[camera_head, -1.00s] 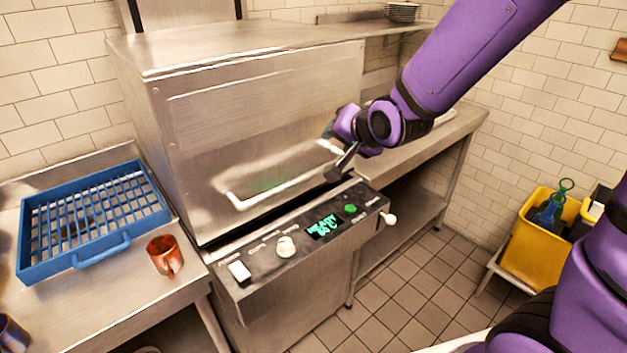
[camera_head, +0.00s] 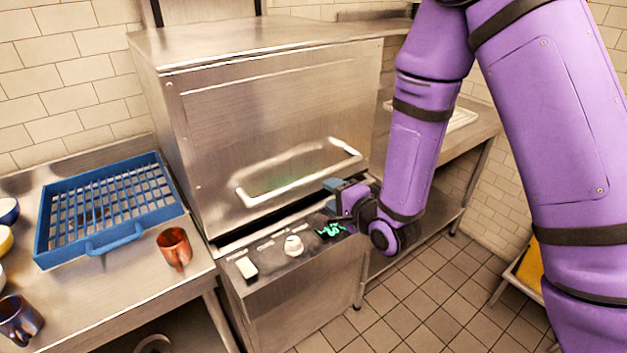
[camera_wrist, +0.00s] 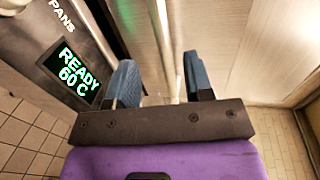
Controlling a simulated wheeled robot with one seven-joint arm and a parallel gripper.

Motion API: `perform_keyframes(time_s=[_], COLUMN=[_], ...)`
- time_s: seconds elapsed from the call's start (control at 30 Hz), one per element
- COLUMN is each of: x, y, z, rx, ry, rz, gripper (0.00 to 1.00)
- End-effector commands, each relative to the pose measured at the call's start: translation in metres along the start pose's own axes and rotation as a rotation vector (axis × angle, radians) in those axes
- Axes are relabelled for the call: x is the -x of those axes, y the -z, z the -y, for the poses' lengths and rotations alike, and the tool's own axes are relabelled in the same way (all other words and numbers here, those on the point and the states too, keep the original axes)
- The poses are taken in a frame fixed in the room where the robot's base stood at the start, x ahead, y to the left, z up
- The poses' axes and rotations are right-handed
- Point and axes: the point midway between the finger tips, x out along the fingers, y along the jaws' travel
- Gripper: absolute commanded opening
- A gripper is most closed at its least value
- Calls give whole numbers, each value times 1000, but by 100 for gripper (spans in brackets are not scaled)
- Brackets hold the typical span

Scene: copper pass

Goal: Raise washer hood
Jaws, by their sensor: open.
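The washer hood (camera_head: 270,125) is a large steel box, down over the washer base. Its bar handle (camera_head: 300,172) runs along the lower front and also shows in the wrist view (camera_wrist: 165,35). My gripper (camera_head: 328,187) is just below the right half of the handle, above the control panel. In the wrist view my gripper (camera_wrist: 163,78) is open, with a blue finger on each side of the bar's line. The bar appears between the fingers, not clamped; whether it touches them I cannot tell.
A blue rack (camera_head: 120,240) and a copper mug (camera_head: 174,248) stand on the left counter. A steel counter (camera_head: 478,130) is to the right.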

Motion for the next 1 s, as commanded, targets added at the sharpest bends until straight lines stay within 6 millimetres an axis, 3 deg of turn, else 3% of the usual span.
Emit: perform_keyframes(time_s=[0.4, 0.6, 1.0], x=[-68, -93, -102], y=[0, 0, 1], z=[0, 0, 1], rx=[4, 4, 3], ry=[1, 0, -1], rz=[0, 0, -1], gripper=[47, 47, 47])
